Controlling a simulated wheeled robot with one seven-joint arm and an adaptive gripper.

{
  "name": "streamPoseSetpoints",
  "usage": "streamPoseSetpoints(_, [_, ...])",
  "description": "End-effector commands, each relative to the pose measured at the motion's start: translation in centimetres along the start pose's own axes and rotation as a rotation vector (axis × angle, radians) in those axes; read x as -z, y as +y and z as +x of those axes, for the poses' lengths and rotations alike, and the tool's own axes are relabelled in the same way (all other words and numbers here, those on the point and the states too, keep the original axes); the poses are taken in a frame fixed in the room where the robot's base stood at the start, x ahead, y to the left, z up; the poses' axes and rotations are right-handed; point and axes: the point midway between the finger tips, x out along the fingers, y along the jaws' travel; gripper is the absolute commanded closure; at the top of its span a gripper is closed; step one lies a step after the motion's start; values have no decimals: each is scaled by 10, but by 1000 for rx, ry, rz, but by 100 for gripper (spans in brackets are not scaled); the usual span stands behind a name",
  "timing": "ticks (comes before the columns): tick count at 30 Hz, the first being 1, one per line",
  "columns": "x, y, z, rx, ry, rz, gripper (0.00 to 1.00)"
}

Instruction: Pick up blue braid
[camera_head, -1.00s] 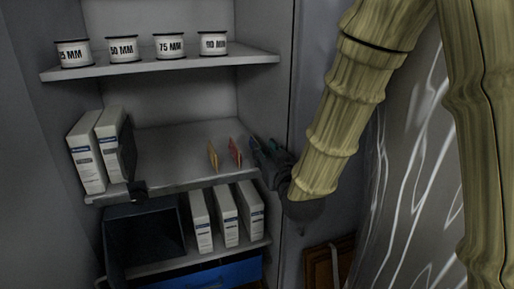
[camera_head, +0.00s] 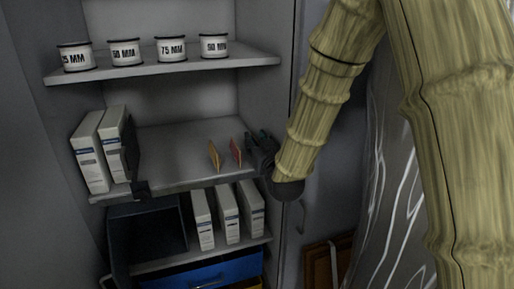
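My gripper (camera_head: 262,153) is dark and small in the picture, at the right end of the middle shelf (camera_head: 180,148). It is close beside a thin red piece (camera_head: 236,152) that stands on that shelf. A thin orange-yellow piece (camera_head: 214,155) stands just left of the red one. A dark green-blue bit shows at the gripper, but I cannot tell whether it is the blue braid or part of the gripper. No blue braid can be clearly made out. I cannot tell whether the fingers are open or shut.
White binders (camera_head: 92,155) stand at the shelf's left end. More binders (camera_head: 227,214), a dark bin (camera_head: 148,236) and a blue drawer (camera_head: 205,274) are below. The cabinet side wall (camera_head: 298,90) is close right of my gripper.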

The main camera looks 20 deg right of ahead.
Motion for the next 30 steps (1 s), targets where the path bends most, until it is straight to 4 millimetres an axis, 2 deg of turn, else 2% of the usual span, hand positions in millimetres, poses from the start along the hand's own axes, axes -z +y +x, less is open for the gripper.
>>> streamPoseSetpoints(3, [0,0,0,0,0,0,68])
streamPoseSetpoints(9, [0,0,0,0,0,0,100])
streamPoseSetpoints(24, [6,-4,0,0,2,-1,100])
streamPoseSetpoints(30, [33,-4,0,-1,5,0,100])
